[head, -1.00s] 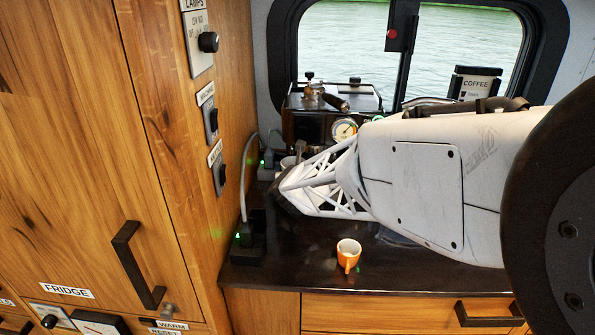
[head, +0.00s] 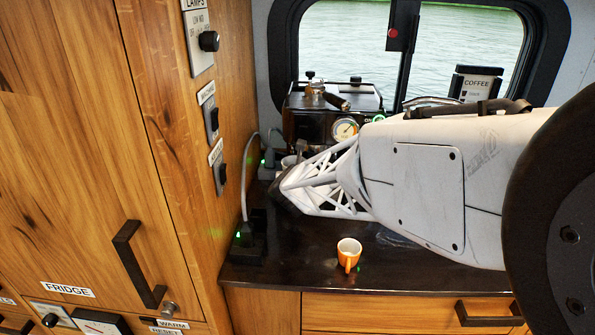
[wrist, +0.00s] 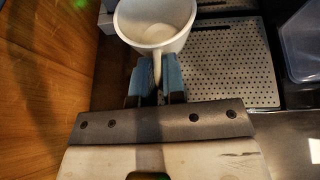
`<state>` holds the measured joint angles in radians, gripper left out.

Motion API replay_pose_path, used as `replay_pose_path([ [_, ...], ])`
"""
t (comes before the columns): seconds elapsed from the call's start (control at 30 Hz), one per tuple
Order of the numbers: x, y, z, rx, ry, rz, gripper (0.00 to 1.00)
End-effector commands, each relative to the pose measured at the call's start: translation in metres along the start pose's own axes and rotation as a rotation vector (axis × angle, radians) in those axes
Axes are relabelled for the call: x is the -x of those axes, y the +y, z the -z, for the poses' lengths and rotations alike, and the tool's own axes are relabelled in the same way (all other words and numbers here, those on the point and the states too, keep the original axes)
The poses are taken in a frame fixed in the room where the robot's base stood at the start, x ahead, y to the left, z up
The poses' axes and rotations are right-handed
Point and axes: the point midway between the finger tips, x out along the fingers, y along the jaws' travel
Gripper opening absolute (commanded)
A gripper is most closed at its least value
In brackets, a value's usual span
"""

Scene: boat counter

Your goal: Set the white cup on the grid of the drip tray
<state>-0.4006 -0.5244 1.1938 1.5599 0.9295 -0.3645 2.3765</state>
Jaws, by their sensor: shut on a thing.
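The white cup (wrist: 155,24) is at the top of the wrist view, its open mouth facing the camera and its handle toward me. My gripper (wrist: 159,78) has its blue-padded fingers shut on the handle. The drip tray's perforated metal grid (wrist: 232,62) lies to the right of the cup in the wrist view. The cup appears over or beside the grid's left edge; I cannot tell its height or whether it touches. In the head view only a bit of the white cup (head: 288,161) shows, and my arm hides the fingertips and the tray.
The espresso machine (head: 330,115) stands at the back under the window. An orange cup (head: 349,254) stands near the counter's front. A wooden wall (wrist: 45,80) runs close on the left. A clear container (wrist: 303,45) is right of the grid. Plugs with a cable (head: 246,243) sit at the counter's left.

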Motion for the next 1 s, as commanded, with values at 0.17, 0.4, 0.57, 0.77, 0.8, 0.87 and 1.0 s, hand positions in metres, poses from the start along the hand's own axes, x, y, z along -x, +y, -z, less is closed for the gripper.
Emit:
replay_pose_path([
  [0.17, 0.0000, 0.0000, -0.0001, 0.000, 0.000, 0.000, 0.00],
  [0.4, -0.0009, 0.0001, 0.0018, 0.000, -0.001, 0.000, 0.00],
  [0.57, -0.0019, 0.0001, 0.0038, 0.000, -0.001, 0.000, 0.00],
  [0.77, -0.0031, 0.0000, 0.0066, 0.000, 0.000, 0.000, 0.00],
  [0.8, -0.0034, 0.0001, 0.0072, 0.000, 0.000, 0.000, 0.00],
  [0.87, -0.0032, 0.0001, 0.0069, 0.000, -0.001, 0.000, 0.20],
  [1.0, -0.0032, 0.0001, 0.0070, 0.000, 0.000, 0.000, 0.40],
])
